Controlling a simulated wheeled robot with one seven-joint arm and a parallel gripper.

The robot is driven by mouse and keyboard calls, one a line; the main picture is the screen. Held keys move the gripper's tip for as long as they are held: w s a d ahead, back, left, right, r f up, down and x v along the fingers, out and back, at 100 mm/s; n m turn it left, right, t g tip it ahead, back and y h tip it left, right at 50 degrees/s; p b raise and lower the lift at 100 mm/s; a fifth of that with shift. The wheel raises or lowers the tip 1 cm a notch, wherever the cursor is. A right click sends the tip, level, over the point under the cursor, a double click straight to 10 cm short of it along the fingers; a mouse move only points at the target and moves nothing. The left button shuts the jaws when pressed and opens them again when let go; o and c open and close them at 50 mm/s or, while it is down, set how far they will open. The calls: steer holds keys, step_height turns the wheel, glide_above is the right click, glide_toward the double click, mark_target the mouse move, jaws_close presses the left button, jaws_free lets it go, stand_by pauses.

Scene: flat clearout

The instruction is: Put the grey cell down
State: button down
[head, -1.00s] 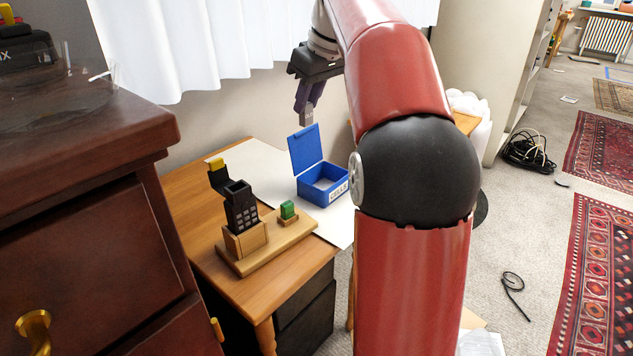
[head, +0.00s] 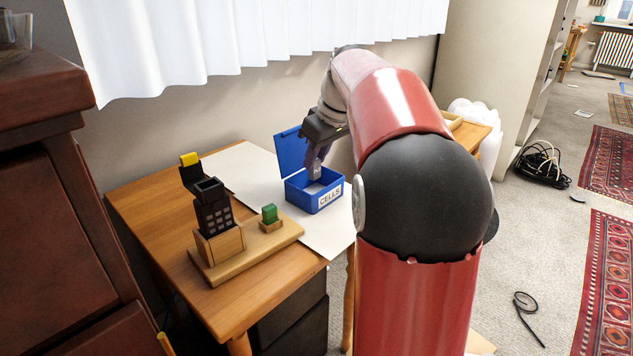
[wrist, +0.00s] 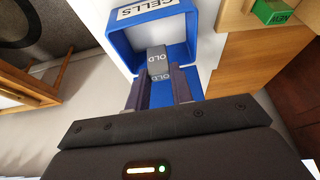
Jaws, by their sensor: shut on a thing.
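The grey cell (wrist: 157,62), marked OLD, is between the fingertips of my gripper (wrist: 158,88), which is shut on it. In the head view my gripper (head: 316,172) points down into the open blue box (head: 328,198) labelled CELLS. The grey cell (head: 315,174) shows there only as a small grey end at the box opening. The box's lid stands open at the back. I cannot tell whether the cell touches the box floor.
A black device (head: 214,212) with an open yellow-tipped cover stands in a wooden stand on the desk (head: 150,215). A green cell (head: 270,213) sits in a small holder beside it. White paper (head: 245,172) lies under the box. A dark cabinet (head: 60,230) stands at left.

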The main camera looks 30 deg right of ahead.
mark_target(317, 174)
steer(key=shift+f+b, duration=0.55)
steer(key=shift+f, duration=1.9)
steer(key=shift+f, duration=0.1)
steer(key=c, duration=1.2)
jaws_free()
steer(key=shift+c, duration=0.2)
